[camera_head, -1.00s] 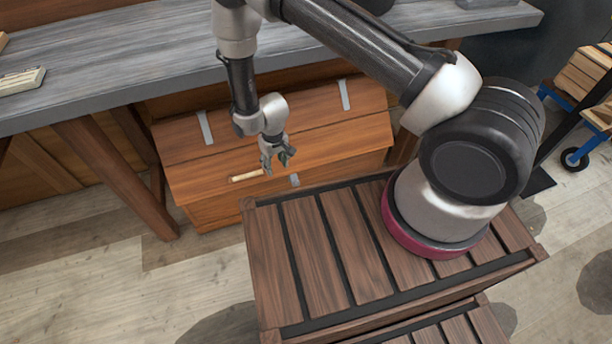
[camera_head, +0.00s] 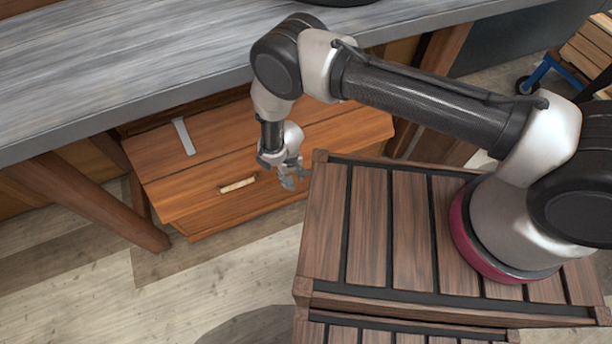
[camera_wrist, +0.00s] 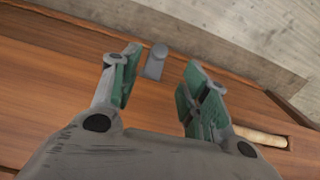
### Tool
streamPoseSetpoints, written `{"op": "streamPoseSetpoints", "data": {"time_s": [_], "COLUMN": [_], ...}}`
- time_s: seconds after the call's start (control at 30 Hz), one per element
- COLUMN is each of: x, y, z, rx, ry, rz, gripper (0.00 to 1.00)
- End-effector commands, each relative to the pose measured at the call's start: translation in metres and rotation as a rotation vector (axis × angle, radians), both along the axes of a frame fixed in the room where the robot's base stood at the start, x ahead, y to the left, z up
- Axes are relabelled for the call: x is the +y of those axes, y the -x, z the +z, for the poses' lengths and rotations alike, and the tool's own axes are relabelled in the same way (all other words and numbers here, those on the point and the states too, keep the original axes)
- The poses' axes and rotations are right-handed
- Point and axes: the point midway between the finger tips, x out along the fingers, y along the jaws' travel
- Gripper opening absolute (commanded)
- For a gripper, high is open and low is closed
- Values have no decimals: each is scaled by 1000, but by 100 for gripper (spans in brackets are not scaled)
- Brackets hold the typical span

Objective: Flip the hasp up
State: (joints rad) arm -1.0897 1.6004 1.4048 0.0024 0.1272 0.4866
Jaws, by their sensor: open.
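The wooden chest (camera_head: 215,165) stands under the grey workbench with its lid down. The hasp (camera_wrist: 154,62), a small grey metal plate with a rounded knob end, lies at the chest's front edge in the wrist view. In the head view I cannot make it out; my gripper is in front of that area. My gripper (camera_head: 294,181) is over the chest's front edge, right of the wooden handle. In the wrist view its green-padded fingers (camera_wrist: 160,78) are apart and empty, with the hasp beyond and between the tips. I cannot tell if they touch it.
The pale wooden handle (camera_head: 238,185) sits on the chest lid, and a grey hinge strap (camera_head: 183,136) lies farther back. The workbench top (camera_head: 120,80) overhangs the chest. A slatted wooden crate (camera_head: 365,230) stands close on the right. The floor in front is clear.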

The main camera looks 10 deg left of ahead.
Motion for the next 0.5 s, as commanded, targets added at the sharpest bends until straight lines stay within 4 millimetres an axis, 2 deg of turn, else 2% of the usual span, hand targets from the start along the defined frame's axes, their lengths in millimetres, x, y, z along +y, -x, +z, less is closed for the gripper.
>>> {"op": "streamPoseSetpoints", "data": {"time_s": [0.13, 0.23, 0.5], "x": [-2, -2, -4], "y": [1, 1, 1], "z": [-2, -10, -56], "rx": [5, 4, 4], "ry": [9, 8, 10], "rz": [-41, -52, -51], "gripper": [45, 45, 45]}}
